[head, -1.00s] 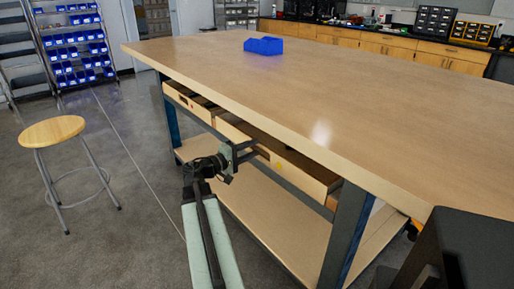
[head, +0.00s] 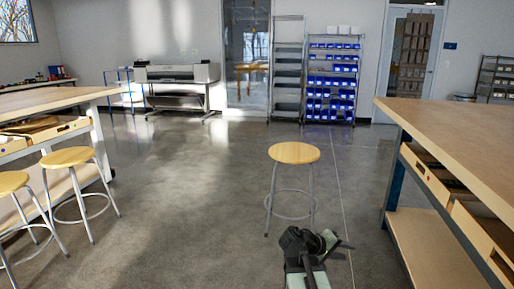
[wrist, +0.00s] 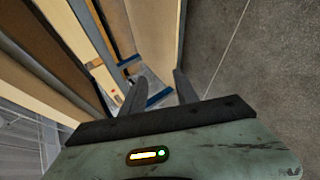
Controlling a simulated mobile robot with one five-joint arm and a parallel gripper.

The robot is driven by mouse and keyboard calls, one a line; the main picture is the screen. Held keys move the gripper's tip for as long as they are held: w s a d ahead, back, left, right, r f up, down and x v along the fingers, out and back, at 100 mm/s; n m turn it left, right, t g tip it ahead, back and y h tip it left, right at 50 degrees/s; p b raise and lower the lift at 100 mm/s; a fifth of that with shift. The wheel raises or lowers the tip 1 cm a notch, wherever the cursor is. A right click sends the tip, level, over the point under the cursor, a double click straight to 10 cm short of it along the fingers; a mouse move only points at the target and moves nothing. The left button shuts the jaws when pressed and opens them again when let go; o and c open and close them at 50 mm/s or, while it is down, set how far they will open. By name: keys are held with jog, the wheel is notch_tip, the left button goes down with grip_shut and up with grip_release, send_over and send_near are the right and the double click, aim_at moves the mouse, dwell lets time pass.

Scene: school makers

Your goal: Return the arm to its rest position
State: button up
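My gripper (head: 338,243) shows at the bottom of the head view, at the end of my arm and over the grey floor. In the wrist view my gripper (wrist: 155,86) has its two dark fingers apart, with nothing held between them. It is in front of the wooden stool and left of the right workbench in the head view.
A wooden stool (head: 294,153) stands ahead. The right workbench (head: 460,135) has partly open drawers (head: 432,174). Two stools (head: 67,157) stand by the left workbench (head: 45,97). A shelf with blue bins (head: 333,82) stands behind. The floor left of centre is clear.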

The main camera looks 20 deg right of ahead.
jog(key=s+a+f+y, duration=0.1)
jog(key=a+f+y, duration=0.3)
jog(key=a, duration=0.7)
jog(key=s+a+f+y, duration=0.1)
jog(key=a+f+y, duration=0.3)
jog(key=a, duration=0.7)
jog(key=a+f+y, duration=0.4)
jog(key=a, duration=0.7)
notch_tip(320, 180, up, 38)
jog(key=p, duration=3.8)
jog(key=shift+s+n+g, duration=0.25)
jog(key=shift+n+g, duration=0.15)
